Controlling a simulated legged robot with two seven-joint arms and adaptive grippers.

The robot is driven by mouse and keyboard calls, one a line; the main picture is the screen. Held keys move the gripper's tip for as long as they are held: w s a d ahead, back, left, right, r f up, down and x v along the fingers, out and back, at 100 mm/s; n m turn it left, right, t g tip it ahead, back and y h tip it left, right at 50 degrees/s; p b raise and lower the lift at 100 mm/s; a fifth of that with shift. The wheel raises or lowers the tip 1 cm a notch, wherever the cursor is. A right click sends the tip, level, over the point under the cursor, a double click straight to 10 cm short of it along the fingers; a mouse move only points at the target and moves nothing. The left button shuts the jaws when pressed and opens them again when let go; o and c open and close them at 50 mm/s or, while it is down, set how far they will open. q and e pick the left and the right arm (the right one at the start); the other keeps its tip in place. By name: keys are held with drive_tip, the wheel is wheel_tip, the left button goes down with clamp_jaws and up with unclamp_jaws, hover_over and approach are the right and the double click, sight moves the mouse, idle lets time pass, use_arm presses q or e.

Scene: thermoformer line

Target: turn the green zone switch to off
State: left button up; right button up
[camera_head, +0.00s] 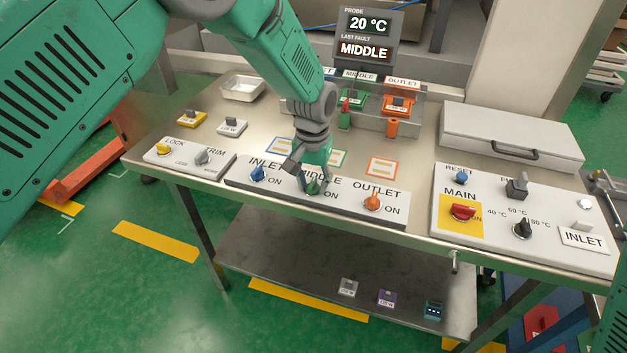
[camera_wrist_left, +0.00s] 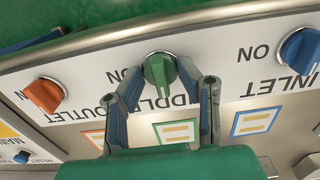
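The green zone switch (camera_head: 313,188) is the middle knob of the INLET, MIDDLE, OUTLET panel (camera_head: 340,202). The wrist view shows the green knob (camera_wrist_left: 158,75) clearly, its grip bar close to upright in that picture, with an ON mark to its left. My left gripper (camera_head: 308,172) is right over this knob and partly hides it in the head view. In the wrist view my left gripper (camera_wrist_left: 166,88) has its fingers apart, one on each side of the knob; contact is not clear. My right gripper is not in view.
The blue INLET knob (camera_head: 258,174) and orange OUTLET knob (camera_head: 372,202) flank the green one closely. A panel with a red MAIN switch (camera_head: 463,212) stands right. A LOCK and TRIM panel (camera_head: 190,156) stands left. A display (camera_head: 366,38) reads 20 °C and MIDDLE.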

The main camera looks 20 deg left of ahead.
sight(313, 182)
use_arm(q)
drive_tip(key=shift+w+r, duration=0.1)
drive_tip(key=shift+r, duration=0.15)
wheel_tip(313, 182, up, 12)
drive_tip(key=shift+f, duration=0.25)
drive_tip(key=shift+f, duration=0.1)
